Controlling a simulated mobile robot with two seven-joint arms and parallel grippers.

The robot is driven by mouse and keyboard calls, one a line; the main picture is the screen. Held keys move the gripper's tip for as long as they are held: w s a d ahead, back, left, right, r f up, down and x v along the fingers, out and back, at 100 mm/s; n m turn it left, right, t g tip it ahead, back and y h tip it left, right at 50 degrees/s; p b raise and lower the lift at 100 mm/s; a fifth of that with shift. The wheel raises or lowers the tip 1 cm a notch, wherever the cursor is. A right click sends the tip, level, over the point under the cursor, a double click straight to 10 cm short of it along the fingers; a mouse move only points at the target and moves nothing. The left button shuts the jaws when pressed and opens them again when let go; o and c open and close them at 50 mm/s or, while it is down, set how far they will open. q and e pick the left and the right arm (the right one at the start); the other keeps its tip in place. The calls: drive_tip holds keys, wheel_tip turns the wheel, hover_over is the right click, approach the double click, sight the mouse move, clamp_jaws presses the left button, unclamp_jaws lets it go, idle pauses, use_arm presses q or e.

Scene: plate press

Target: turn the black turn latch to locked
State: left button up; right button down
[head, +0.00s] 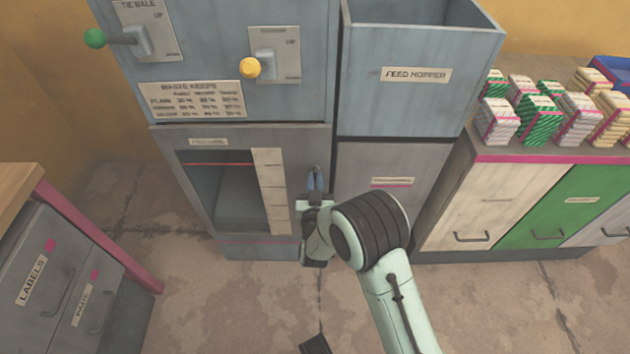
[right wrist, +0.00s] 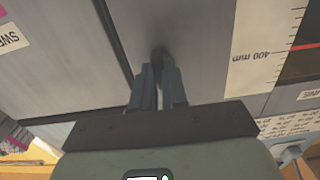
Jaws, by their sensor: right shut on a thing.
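The black turn latch (right wrist: 160,58) is a small dark piece on the grey front of the press, just right of its window. In the head view my right gripper and the press edge leave little of it to see, so its angle cannot be told. My right gripper (head: 316,183) reaches the press front there, its blue-grey fingers shut on the latch. In the right wrist view the two fingers (right wrist: 158,92) stand close together with the dark latch between their tips.
The press (head: 170,150) has a windowed chamber with a pale scale strip (head: 268,180). Above are a green-knobbed lever (head: 94,38) and a yellow-knobbed one (head: 250,68). The feed hopper (head: 415,100) stands right, a drawer cabinet (head: 50,260) left. Wrapped packs top the right cabinet.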

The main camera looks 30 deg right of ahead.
drive_tip(key=c, duration=1.2)
unclamp_jaws()
drive_tip(key=shift+o, duration=0.2)
use_arm(q)
drive_tip(key=r, duration=0.1)
drive_tip(key=r+p, duration=0.1)
drive_tip(key=w+d+r+p, duration=0.1)
drive_tip(key=shift+t, duration=0.3)
use_arm(e)
drive_tip(key=v, duration=1.3)
drive_tip(key=shift+a, duration=0.15)
drive_tip(key=shift+s, duration=0.1)
